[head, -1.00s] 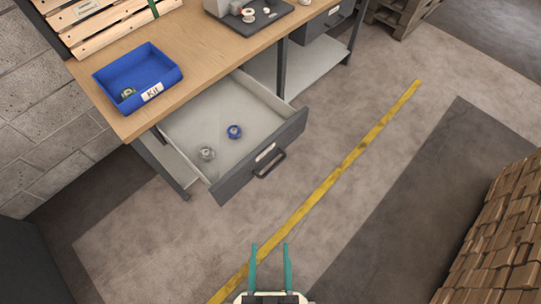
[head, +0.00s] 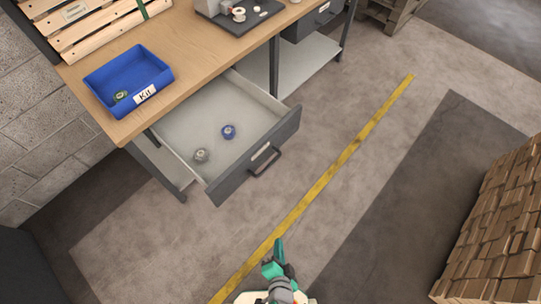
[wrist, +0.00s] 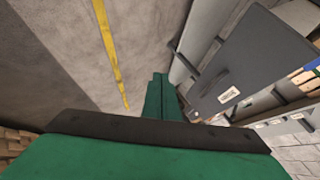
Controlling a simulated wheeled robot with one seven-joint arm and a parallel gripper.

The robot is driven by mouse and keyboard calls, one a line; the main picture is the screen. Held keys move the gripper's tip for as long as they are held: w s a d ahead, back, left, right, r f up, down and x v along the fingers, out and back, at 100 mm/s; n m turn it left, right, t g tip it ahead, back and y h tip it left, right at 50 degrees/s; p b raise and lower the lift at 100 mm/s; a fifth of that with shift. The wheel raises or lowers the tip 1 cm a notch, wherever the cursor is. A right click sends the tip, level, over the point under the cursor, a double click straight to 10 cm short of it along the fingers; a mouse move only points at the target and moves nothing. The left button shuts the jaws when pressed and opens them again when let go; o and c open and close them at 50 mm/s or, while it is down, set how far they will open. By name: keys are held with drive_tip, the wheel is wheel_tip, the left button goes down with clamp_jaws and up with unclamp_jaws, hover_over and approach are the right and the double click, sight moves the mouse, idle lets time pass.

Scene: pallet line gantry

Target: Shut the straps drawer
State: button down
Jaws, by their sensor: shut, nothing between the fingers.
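A grey drawer (head: 254,157) hangs pulled out under the wooden workbench in the head view, with a dark handle (head: 265,164) and a white label on its front. The label's words are too small to read. Inside lie a blue roll (head: 229,131) and a grey roll (head: 201,155). My gripper (head: 278,246) is shut and empty, low in the head view, apart from the drawer and in front of it. In the wrist view my gripper's green fingers (wrist: 158,95) are together, and the drawer's grey front (wrist: 245,75) shows to their right.
The workbench top (head: 195,60) bears a blue bin (head: 128,80) marked Kit and a dark tray (head: 250,22). A second drawer (head: 318,20) sits further right. Stacked wood (head: 500,220) stands at right. Floor with a yellow line (head: 320,185) is clear between.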

drive_tip(key=w+f+m+g+y, duration=0.1)
drive_tip(key=w+f+m+y, duration=0.2)
drive_tip(key=w+f+m, duration=0.35)
drive_tip(key=m+t+y, duration=0.3)
drive_tip(key=m+y, duration=0.6)
drive_tip(key=y, duration=0.1)
approach(264, 151)
drive_tip(key=x, duration=0.6)
drive_tip(key=shift+a+r, duration=0.15)
drive_tip(key=shift+a, duration=0.05)
drive_tip(key=shift+w, duration=0.1)
